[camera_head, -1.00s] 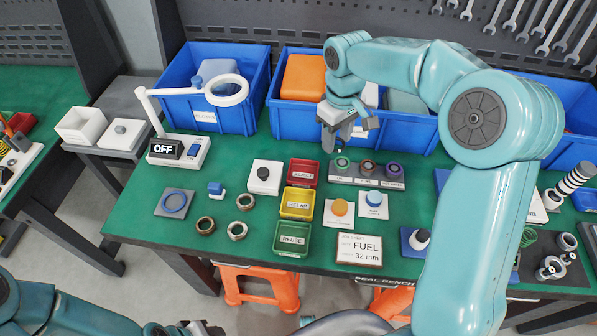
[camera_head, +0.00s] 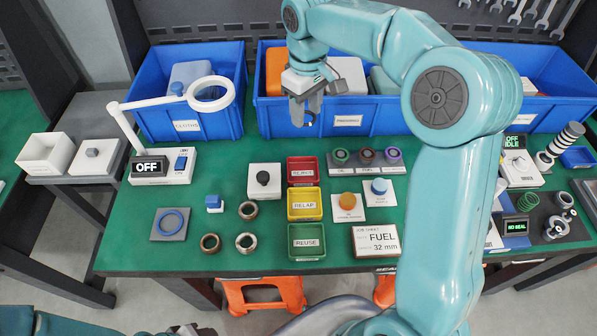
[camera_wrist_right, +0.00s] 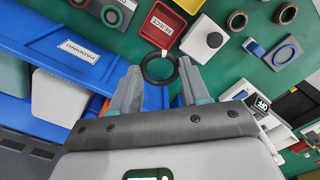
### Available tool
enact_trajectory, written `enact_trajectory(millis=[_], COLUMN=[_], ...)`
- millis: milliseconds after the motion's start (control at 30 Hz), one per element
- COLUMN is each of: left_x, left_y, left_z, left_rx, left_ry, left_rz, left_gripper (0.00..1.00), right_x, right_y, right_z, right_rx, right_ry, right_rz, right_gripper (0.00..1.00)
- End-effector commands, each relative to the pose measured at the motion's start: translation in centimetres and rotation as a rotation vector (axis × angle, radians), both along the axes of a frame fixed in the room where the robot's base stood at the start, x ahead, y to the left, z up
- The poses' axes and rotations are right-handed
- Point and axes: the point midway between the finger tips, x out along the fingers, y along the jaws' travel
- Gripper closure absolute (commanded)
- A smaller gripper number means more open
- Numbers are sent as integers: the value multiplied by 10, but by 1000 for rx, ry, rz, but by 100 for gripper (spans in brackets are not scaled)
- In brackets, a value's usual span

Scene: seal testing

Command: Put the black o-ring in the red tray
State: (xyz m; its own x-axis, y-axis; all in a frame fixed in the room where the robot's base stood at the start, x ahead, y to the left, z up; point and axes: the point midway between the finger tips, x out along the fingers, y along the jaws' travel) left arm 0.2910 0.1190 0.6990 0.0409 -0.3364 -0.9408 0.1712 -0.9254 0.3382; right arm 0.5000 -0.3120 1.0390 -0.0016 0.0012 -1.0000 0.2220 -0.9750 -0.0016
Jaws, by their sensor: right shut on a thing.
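The black o-ring (camera_wrist_right: 158,83) is held between the two fingertips of my right gripper (camera_wrist_right: 160,85) in the right wrist view. In the head view my right gripper (camera_head: 306,116) hangs in front of the blue padding bin, with the ring small and dark at its tips. The red tray (camera_head: 302,181), labelled REJECT, stands on the green bench below it in the picture, toward the bench front. It also shows in the right wrist view (camera_wrist_right: 180,12), apart from the ring. No ring is visible in the tray. My left gripper's jaws are out of view.
Yellow (camera_head: 304,218) and green (camera_head: 306,255) trays stand in front of the red one. A ring stand (camera_head: 366,170) is to its right and a white block with a black knob (camera_head: 264,180) to its left. Blue bins (camera_head: 390,122) line the back.

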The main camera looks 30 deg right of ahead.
Motion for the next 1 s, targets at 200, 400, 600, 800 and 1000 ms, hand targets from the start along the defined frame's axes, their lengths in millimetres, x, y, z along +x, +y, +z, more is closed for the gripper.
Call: enact_trajectory(millis=[200,400,600,800,1000], left_x=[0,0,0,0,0], left_y=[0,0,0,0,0], left_z=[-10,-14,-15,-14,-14], left_rx=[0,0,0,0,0], left_ry=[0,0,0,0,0], left_rz=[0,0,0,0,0], left_gripper=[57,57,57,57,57], right_x=[-1,-3,-3,-1,0], right_y=[2,2,2,3,4], right_z=[-3,-48,-107,-148,-169], right_rx=[0,1,1,2,1], right_ry=[0,6,6,2,2], right_rz=[12,13,12,12,12], right_gripper=[86,86,86,86,86])
